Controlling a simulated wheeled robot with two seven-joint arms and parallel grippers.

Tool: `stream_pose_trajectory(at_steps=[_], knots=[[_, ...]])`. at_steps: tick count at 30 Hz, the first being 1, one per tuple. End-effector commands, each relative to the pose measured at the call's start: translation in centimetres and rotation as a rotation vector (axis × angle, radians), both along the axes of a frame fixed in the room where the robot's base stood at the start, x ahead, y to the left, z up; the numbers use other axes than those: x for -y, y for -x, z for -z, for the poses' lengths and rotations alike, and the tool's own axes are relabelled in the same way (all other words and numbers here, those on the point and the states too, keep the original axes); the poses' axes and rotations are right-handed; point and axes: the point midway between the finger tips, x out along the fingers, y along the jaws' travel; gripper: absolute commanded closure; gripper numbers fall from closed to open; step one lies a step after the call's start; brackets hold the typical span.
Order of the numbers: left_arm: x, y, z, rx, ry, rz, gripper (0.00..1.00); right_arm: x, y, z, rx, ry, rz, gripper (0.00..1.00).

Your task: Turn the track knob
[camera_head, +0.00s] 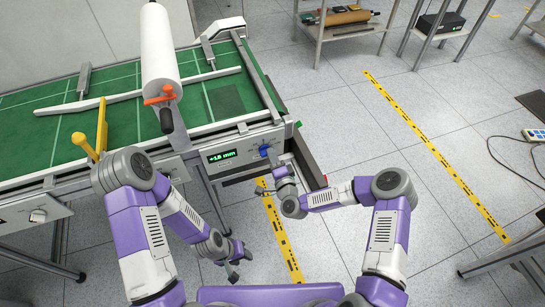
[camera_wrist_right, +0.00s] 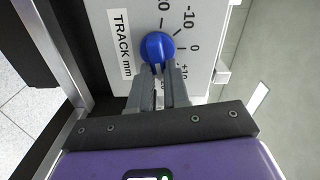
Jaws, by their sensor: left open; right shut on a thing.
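The track knob (camera_wrist_right: 157,47) is blue and round, on a white panel marked "TRACK mm" with a printed number scale. It also shows in the head view (camera_head: 264,150) on the front of the green-topped machine. My right gripper (camera_wrist_right: 160,70) is shut on the knob, its two fingers at the knob's lower side in the wrist view. In the head view my right gripper (camera_head: 278,168) is partly hidden by its wrist. A green display (camera_head: 221,156) beside the knob reads +1.8 mm. My left gripper (camera_head: 237,268) is open and empty, low in front of the machine.
Yellow-black tape (camera_head: 430,145) marks the floor. Shelves stand at the back. The floor to the right is largely clear.

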Motion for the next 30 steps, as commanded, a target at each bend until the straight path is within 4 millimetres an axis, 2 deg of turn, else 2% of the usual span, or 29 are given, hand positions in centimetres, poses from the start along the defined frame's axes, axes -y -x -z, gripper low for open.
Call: stream_pose_trajectory(at_steps=[6, 7, 12, 22, 30], knots=[[0.0, 0.0, 0.0, 0.000, 0.000, 0.000, 0.57, 0.0, 0.0, 0.0, -0.002, -0.002, -0.001, 1.00], [0.0, 0.0, 0.0, 0.000, 0.000, 0.000, 0.57, 0.0, 0.0, 0.0, -0.002, -0.002, -0.001, 0.81], [0.0, 0.0, 0.0, 0.000, 0.000, 0.000, 0.57, 0.0, 0.0, 0.0, -0.002, -0.002, -0.001, 0.58], [0.0, 0.0, -0.1, 0.000, 0.000, 0.000, 0.57, 0.1, 0.5, 0.0, -0.002, 0.000, -0.002, 0.58], [0.0, 0.0, -0.9, 0.000, 0.000, 0.000, 0.57, 1.5, 4.5, 0.0, -0.005, -0.001, -0.001, 0.58]])
